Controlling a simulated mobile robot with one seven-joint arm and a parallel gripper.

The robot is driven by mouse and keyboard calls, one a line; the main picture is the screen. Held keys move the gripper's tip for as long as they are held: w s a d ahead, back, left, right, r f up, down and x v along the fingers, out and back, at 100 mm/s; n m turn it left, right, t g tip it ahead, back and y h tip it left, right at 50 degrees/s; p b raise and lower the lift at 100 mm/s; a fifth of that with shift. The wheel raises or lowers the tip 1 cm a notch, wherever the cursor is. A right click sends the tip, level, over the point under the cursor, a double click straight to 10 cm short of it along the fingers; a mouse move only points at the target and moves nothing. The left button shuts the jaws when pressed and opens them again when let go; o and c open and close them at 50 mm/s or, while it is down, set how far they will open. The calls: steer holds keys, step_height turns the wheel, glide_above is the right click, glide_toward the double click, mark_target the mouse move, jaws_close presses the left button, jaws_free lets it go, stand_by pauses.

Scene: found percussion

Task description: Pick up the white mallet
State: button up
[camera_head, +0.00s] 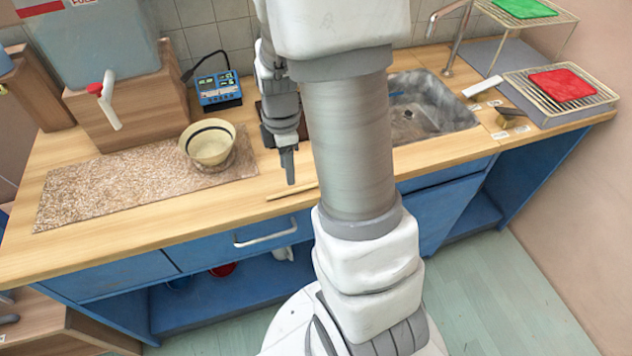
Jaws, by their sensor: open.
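I cannot make out a white mallet for certain. A thin pale stick (292,191) lies on the wooden counter near its front edge, partly hidden at its right end by my arm. A white oblong piece (482,86) lies to the right of the sink; I cannot tell what it is. My gripper (289,182) points down over the counter, just above the stick in the picture. It is open, seen edge-on, with nothing visible between its fingers. Whether it touches the stick is not clear.
A cream bowl (209,144) stands on a speckled mat (95,192) left of my gripper. A blue device (218,89) and a water tank on a wooden block (135,107) stand behind. A sink (428,108) and wire racks (562,90) are right.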

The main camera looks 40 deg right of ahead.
mark_target(293, 190)
steer(key=shift+s+d+f, duration=0.1)
steer(key=shift+d+f, duration=0.1)
steer(key=shift+f, duration=1.5)
steer(key=shift+s+d+f, duration=0.1)
steer(key=shift+d+f, duration=0.05)
steer(key=shift+f, duration=1.55)
jaws_close()
